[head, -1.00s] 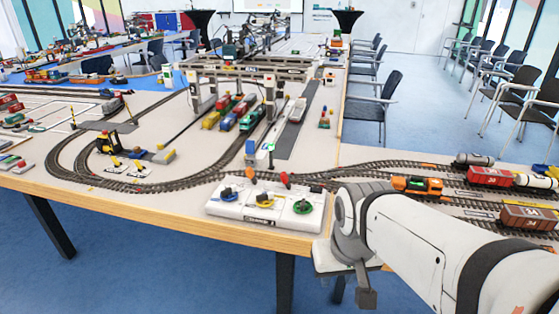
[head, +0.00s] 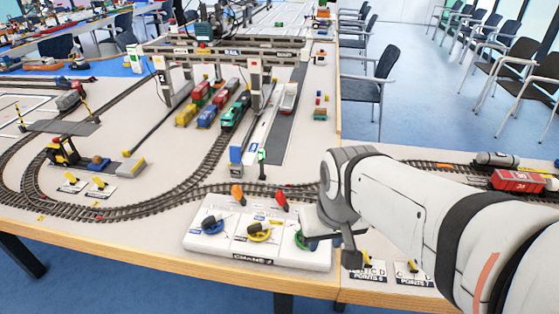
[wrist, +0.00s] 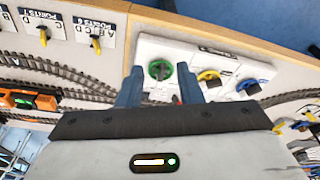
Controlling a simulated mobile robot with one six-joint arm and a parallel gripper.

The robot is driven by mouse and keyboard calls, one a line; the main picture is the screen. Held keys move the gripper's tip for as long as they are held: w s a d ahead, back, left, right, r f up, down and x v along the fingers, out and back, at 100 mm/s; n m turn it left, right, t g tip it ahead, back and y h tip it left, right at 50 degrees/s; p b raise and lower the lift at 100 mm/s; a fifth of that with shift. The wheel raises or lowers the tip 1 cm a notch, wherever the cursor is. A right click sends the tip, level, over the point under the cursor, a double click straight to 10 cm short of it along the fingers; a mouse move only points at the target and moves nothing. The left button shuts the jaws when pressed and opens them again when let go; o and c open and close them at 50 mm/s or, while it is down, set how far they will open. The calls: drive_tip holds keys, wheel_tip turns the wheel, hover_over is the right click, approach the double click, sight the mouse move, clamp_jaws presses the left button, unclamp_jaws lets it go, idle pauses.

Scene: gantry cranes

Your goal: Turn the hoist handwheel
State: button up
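The white control box (head: 215,245), labelled CRANE 2, sits at the table's front edge. It carries a blue handwheel (head: 212,226), a yellow handwheel (head: 259,232) and a green handwheel (head: 299,240), each with a dark grip. I cannot read which one is marked hoist. My gripper is at the box's right end and partly hides the green wheel in the head view. In the wrist view my gripper (wrist: 158,70) is open, its two blue-grey fingers apart. The green wheel (wrist: 160,70) shows between the fingertips; contact cannot be told. The yellow wheel (wrist: 208,75) is just right of the fingers.
Orange (head: 237,193) and red (head: 281,199) levers stand at the box's back edge. Model tracks run behind it. Points levers (wrist: 95,42) on small plates lie beside the box. A model gantry crane (head: 220,50) stands farther back over coloured wagons.

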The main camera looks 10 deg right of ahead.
drive_tip(key=shift+d, duration=0.1)
drive_tip(key=w+f+m, duration=0.1)
drive_tip(key=w, duration=0.3)
drive_tip(key=w+f+m+g+b, duration=0.1)
drive_tip(key=w+f, duration=0.1)
drive_tip(key=w, duration=0.2)
drive_tip(key=w+f+m+g, duration=0.1)
drive_tip(key=w+f, duration=0.1)
drive_tip(key=w, duration=0.3)
drive_tip(key=shift+d+b, duration=0.25)
drive_tip(key=shift+b, duration=0.05)
drive_tip(key=shift+w+f, duration=0.25)
drive_tip(key=shift+f, duration=0.05)
drive_tip(key=shift+m, duration=0.3)
wheel_tip(320, 180, down, 8)
drive_tip(key=shift+r+b, duration=0.15)
drive_tip(key=shift+b, duration=0.35)
clamp_jaws()
